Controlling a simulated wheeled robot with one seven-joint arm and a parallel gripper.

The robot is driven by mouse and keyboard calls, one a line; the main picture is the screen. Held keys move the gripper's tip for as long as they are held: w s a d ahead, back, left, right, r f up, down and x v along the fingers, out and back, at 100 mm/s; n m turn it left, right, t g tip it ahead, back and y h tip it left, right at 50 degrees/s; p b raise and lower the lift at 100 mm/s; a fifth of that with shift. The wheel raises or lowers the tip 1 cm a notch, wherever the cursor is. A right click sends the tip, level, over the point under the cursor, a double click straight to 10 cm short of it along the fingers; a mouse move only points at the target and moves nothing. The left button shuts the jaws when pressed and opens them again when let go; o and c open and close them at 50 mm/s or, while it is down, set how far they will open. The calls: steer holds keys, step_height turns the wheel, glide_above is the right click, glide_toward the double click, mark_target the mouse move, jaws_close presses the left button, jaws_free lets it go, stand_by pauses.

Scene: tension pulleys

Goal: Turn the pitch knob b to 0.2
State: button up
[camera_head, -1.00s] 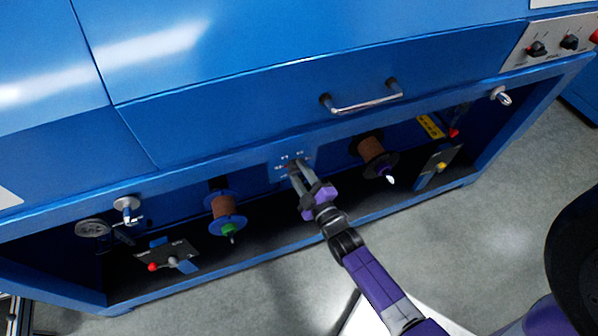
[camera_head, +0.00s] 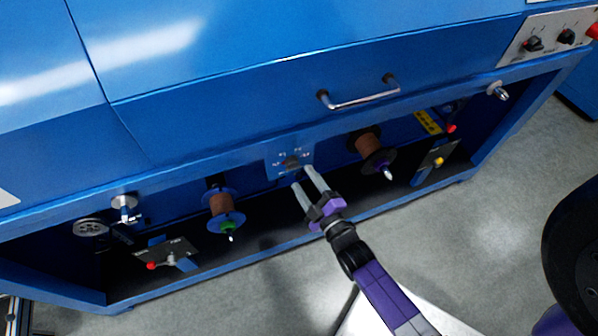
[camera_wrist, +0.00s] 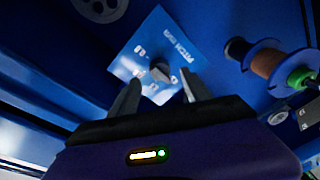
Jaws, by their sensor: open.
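The pitch knob (camera_head: 291,162) is a small dark knob on a blue labelled plate (camera_head: 273,158) below the machine's front beam. In the wrist view the knob (camera_wrist: 160,72) sits on the light blue plate (camera_wrist: 150,42), whose lettering reads "PITCH" with part of it too blurred to read. My gripper (camera_head: 302,180) is open and empty, just below and in front of the knob in the head view. In the wrist view the two fingers (camera_wrist: 158,95) stand apart with the knob showing between and beyond their tips. The knob's exact setting is too small to read.
A spool with a green end (camera_head: 221,206) is left of my gripper, and another spool (camera_head: 369,146) with a dark flange is right. A metal handle (camera_head: 360,98) is above. Lever plates stand at the left (camera_head: 168,254) and right (camera_head: 434,160). The grey floor in front is open.

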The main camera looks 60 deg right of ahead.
steer(key=shift+v, duration=1.5)
steer(key=s+a+r+m+y+p, duration=0.2)
steer(key=s+a+r+m+y, duration=0.1)
steer(key=s+a+r, duration=0.5)
steer(key=s+a+r+m+g+y+p, duration=0.1)
steer(key=s+a+r+m+y+p, duration=0.1)
steer(key=s+a+r+y, duration=0.3)
steer(key=s+a+r, duration=0.2)
steer(key=r, duration=0.3)
steer(key=s+a+r+m, duration=0.1)
steer(key=s+a+r, duration=0.1)
steer(key=r, duration=0.3)
steer(key=shift+s+a+r, duration=0.25)
steer(key=shift+s+a, duration=0.05)
steer(key=shift+s, duration=0.05)
